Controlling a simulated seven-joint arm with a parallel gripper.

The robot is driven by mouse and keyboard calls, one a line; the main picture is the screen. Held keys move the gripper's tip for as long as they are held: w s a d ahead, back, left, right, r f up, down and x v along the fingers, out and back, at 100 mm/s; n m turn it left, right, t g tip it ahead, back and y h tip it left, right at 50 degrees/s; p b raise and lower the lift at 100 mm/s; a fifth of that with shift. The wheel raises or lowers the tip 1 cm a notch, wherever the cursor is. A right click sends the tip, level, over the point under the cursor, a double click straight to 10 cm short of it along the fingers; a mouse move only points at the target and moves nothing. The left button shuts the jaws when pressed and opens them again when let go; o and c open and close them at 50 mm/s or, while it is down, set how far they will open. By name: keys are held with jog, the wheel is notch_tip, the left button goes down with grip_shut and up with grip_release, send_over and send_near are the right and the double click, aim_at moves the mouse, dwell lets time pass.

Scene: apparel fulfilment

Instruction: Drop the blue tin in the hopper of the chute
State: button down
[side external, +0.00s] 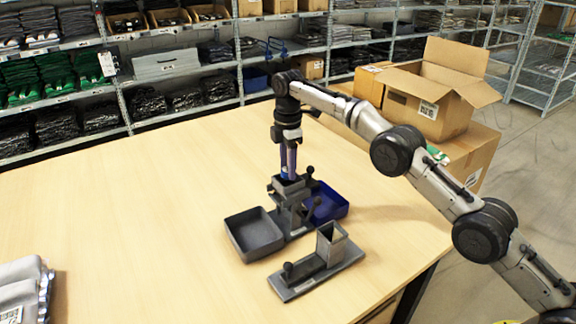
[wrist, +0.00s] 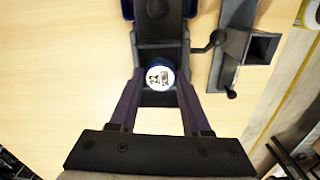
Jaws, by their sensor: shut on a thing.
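My gripper (side external: 289,174) points straight down over the hopper (side external: 287,185) of the grey chute. In the wrist view the gripper (wrist: 160,78) is shut on the blue tin (wrist: 159,77), which has a blue rim and a white printed lid. The tin is between the fingertips, over the hopper opening (wrist: 159,98). I cannot tell whether its lower part is inside the hopper. In the side view the tin is too small and covered to make out. The chute (side external: 293,215) stands upright on the table, with a dark-knobbed lever at its side.
A grey tray (side external: 254,234) and a blue tray (side external: 327,203) sit on either side of the chute. A separate grey base with a square tube (side external: 331,244) and a knobbed lever stands in front. A grey packet (side external: 22,290) lies at the table's left. The table is otherwise clear.

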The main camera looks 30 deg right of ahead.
jog(key=shift+c, duration=1.4)
grip_release()
jog(key=shift+r, duration=0.75)
jog(key=shift+s+d+r, duration=0.15)
jog(key=shift+d+r, duration=0.1)
jog(key=shift+s+d+r, duration=0.2)
jog(key=shift+s, duration=0.1)
jog(key=shift+s+d+r, duration=0.1)
jog(key=shift+s+d, duration=0.15)
jog(key=shift+s, duration=0.3)
jog(key=shift+s+d, duration=0.25)
jog(key=shift+s, duration=0.3)
jog(key=s+d+f, duration=0.2)
jog(key=s, duration=1.1)
jog(key=s+d+f, duration=0.3)
jog(key=s, duration=1)
jog(key=shift+s+f, duration=0.15)
jog(key=shift+s, duration=0.15)
